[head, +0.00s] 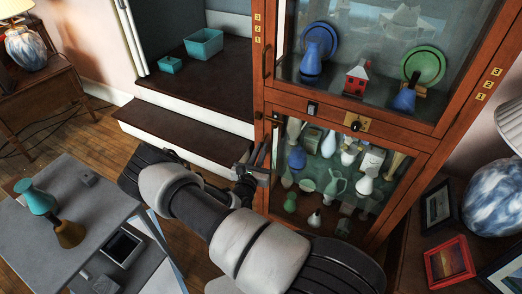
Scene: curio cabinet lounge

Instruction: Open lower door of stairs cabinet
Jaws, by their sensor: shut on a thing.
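The wooden curio cabinet (431,144) stands right of the stairs. Its lower door (378,232) has a glass pane with several vases and jugs behind it, and it looks flush or nearly so. My arm reaches up from the bottom of the view to the door's left edge. My gripper (262,162) is at that edge, its fingers closed together where the lower door's handle appears to be. The handle itself is hidden by the fingers.
Dark stairs (188,121) with teal boxes (204,43) lie behind and left of my gripper. A grey table (70,190) with vases stands at left. A side table with a red picture frame (449,262) and a lamp (496,196) is close at right.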

